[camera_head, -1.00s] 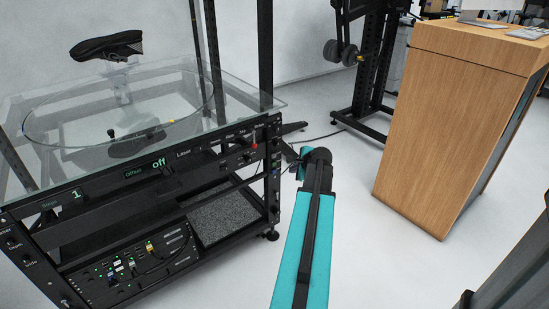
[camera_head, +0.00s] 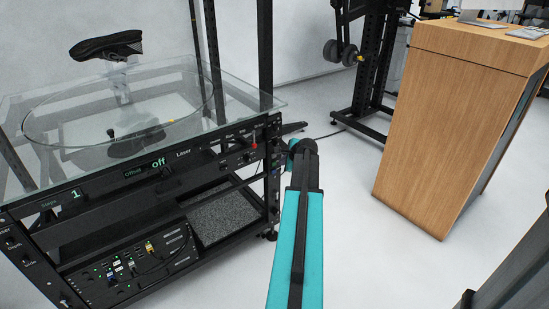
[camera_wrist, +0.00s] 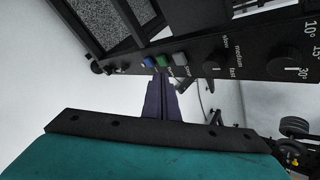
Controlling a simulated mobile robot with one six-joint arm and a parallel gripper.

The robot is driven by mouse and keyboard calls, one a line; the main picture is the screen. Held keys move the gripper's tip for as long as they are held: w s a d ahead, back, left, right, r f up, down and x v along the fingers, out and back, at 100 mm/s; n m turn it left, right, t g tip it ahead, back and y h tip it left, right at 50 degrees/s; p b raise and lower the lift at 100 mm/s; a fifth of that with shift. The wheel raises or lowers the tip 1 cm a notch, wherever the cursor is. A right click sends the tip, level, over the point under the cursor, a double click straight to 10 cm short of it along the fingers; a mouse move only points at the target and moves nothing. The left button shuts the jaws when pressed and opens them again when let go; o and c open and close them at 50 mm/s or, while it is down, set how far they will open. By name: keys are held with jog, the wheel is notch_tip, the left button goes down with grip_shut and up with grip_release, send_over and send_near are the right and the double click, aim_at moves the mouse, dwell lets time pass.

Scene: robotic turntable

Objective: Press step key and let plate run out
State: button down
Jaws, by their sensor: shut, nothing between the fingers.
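The turntable's black control panel (camera_head: 160,168) runs along the front of the rack, with displays reading "1" beside Steps and "off" beside Offset. In the wrist view the panel shows a blue key (camera_wrist: 149,62), a green key (camera_wrist: 164,60) and a pale grey key (camera_wrist: 181,58) in a row. I cannot read which is the step key. My gripper (camera_wrist: 160,80) is shut and empty, its tips close below the blue and green keys; contact cannot be told. The round glass plate (camera_head: 60,143) carries a black shoe (camera_head: 106,46) on a stand above it.
Two knobs, one marked slow, medium and fast (camera_wrist: 215,60) and one with angles (camera_wrist: 285,68), sit right of the keys. A wooden cabinet (camera_head: 440,130) stands at the right. A black stand (camera_head: 372,75) is behind. The floor between is mostly clear.

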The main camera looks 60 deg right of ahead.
jog(key=shift+w+d, duration=0.15)
jog(key=shift+w, duration=0.4)
jog(key=shift+w+d, duration=0.15)
jog(key=shift+w, duration=0.35)
dwell(1.0)
jog(key=shift+w+d+p, duration=0.3)
jog(key=shift+w+p, duration=0.5)
jog(key=shift+p, duration=0.1)
dwell(1.4)
jog(key=shift+s+a, duration=0.1)
dwell(0.3)
jog(key=shift+s+a, duration=0.2)
jog(key=shift+s, duration=0.55)
jog(key=shift+s+a+p, duration=0.1)
jog(key=shift+s+a, duration=0.15)
jog(key=shift+s, duration=0.55)
jog(key=shift+s+a+p, duration=0.1)
jog(key=shift+s+a, duration=0.2)
jog(key=shift+s, duration=0.45)
jog(key=shift+s+a+p, duration=0.1)
jog(key=shift+s+a, duration=0.15)
jog(key=shift+s, duration=0.55)
